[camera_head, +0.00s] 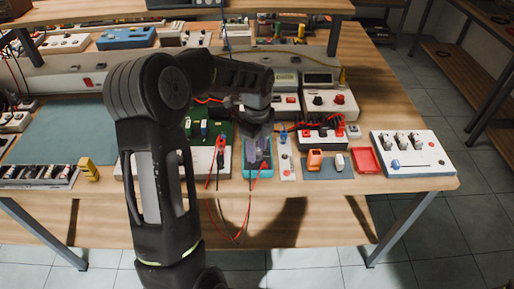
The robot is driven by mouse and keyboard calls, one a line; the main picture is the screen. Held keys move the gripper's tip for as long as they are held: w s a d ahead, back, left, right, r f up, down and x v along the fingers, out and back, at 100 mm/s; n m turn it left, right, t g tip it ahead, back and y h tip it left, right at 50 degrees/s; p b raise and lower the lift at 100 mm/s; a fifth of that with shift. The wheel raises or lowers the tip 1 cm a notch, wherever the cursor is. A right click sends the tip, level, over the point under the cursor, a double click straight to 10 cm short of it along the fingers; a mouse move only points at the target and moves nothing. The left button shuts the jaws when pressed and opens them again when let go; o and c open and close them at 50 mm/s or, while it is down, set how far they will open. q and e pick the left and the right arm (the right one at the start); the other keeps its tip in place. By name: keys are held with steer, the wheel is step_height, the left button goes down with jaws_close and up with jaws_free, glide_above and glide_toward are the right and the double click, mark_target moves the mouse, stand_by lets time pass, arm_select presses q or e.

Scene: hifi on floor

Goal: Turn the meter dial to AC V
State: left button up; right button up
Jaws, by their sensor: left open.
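The meter (262,172) is a teal handheld box lying on the wooden bench near its front edge, with red and dark leads beside it. My left gripper (258,140) points down over the upper part of the meter, with its fingers apart. It hides the dial, so I cannot read the dial's setting or tell whether the fingers touch it. My left arm crosses the middle of the view. My right gripper is not in view.
Left of the meter is a green circuit board (193,130). To the right are a small switch strip (286,160), an orange device (315,160), a red tray (365,161) and a white panel with knobs (414,158). Red leads (238,232) hang over the front edge.

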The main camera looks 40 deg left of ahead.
mark_target(257, 152)
arm_select(q)
steer(key=shift+r, duration=0.1)
step_height(257, 152, up, 8)
steer(key=shift+f+b, duration=0.15)
steer(key=shift+b, duration=0.25)
stand_by(0.5)
